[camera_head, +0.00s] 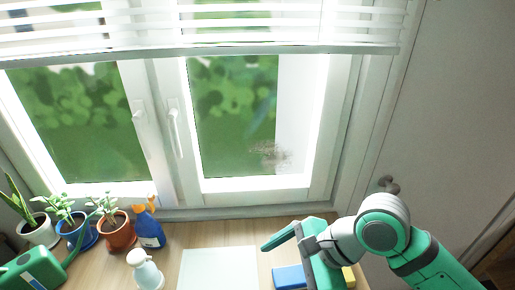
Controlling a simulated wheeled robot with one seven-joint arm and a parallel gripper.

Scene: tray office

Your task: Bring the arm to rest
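My arm comes in from the lower right, in green and grey. My gripper (294,246) is over the right part of the wooden table (225,237). One green finger points left, above the table. The rest of the gripper runs down to the bottom edge of the picture, and the other fingertip cannot be made out. I see nothing held at the visible finger. A blue object (288,277) and a yellow object (348,276) lie close to the gripper, partly hidden by it or cut off by the frame.
A pale flat board or mat (217,268) lies left of the gripper. Further left stand a white pump bottle (146,270), a blue spray bottle (149,228), several potted plants (117,234) and a green watering can (32,270). A window (232,120) rises behind the table.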

